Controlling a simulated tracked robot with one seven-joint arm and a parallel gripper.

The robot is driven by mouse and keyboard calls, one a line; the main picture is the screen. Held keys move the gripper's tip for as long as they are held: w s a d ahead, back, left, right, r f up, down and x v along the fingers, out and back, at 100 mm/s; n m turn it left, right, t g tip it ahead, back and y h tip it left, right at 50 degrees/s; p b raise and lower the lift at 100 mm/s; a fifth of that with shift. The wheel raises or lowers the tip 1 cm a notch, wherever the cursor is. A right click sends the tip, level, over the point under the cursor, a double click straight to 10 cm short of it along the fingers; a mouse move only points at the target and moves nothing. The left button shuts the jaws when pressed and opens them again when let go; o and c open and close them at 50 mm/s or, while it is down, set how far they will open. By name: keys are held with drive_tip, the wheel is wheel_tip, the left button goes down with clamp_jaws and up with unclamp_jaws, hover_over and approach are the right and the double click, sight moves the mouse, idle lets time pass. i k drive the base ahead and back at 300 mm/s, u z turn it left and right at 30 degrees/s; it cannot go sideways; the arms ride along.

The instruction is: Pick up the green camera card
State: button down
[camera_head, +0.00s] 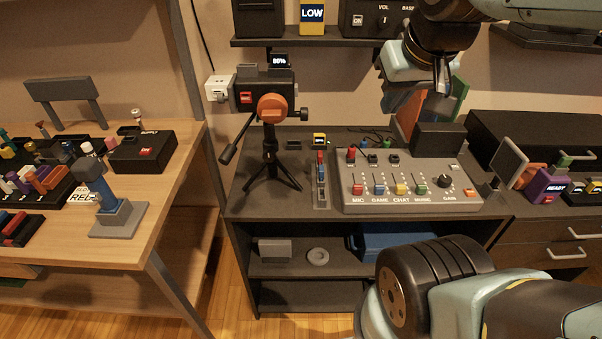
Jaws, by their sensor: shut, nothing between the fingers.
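I cannot make out a green camera card for certain. A camera (264,93) with an orange round front sits on a black tripod (270,165) to the left of the rack. My gripper (412,98) hangs in the air at upper right, above the back of the mixer. It is shut and holds nothing. It partly covers a green and an orange-red panel (457,105) behind it.
The grey mixer (410,180) with coloured sliders fills the desk's middle. A monitor (508,161) and purple box (545,186) stand at right. A wooden table (165,190) with a joystick (105,195) is at left. A shelf (310,43) hangs above.

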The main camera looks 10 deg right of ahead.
sight(563, 162)
drive_tip(key=k, duration=0.95)
drive_tip(key=u, duration=0.3)
drive_tip(key=i, duration=1)
drive_tip(key=z, duration=1.5)
